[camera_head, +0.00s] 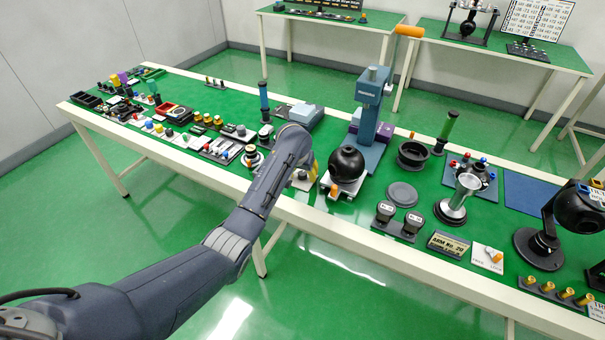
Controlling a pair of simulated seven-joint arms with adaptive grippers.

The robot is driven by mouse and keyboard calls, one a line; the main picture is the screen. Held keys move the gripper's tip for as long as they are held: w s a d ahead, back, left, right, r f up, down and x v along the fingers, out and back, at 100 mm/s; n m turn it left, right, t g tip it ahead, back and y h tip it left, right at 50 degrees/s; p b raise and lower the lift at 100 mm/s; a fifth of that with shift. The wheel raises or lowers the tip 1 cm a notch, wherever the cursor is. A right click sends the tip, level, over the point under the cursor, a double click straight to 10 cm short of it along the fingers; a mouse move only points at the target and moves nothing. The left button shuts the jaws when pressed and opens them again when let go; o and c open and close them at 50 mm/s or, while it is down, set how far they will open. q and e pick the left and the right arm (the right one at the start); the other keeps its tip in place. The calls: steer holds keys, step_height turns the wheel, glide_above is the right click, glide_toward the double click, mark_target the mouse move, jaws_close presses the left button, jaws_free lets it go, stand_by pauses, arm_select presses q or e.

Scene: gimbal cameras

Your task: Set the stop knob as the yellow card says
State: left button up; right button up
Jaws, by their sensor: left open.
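My left arm reaches in from the lower left, and my left gripper (305,163) is at the table's front edge, pointing down. Its fingers are mostly hidden by the wrist. Just below it is a small white plate (302,184) with a grey knob on it; I cannot tell if they touch. A white plate (487,259) with small lettering and an orange knob (496,256) lies at the right front; the lettering is too small to read. Left of it stands a pale yellow sign (448,243) reading "ARM No. 20". I cannot tell for sure which knob is the stop knob. My right gripper is out of view.
A black ball on a stand (346,164) and a blue-grey column (372,110) stand right of my gripper. A metal cup (461,192) and two dark gauges (398,219) are farther right. Many small parts crowd the left. A blue mat (533,195) is bare.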

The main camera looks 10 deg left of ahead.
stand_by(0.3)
arm_select(q)
jaws_close()
steer(key=shift+m, duration=0.4)
steer(key=m+h, duration=0.1)
steer(key=m, duration=0.1)
steer(key=m+g+h, duration=0.1)
steer(key=m, duration=0.2)
steer(key=shift+a+m, duration=0.1)
steer(key=shift+m, duration=0.2)
steer(key=m+h, duration=0.1)
steer(key=m, duration=0.1)
steer(key=m+g, duration=0.1)
steer(key=m, duration=0.2)
steer(key=shift+g+h, duration=0.3)
steer(key=shift+h, duration=0.1)
steer(key=shift+m, duration=0.3)
jaws_free()
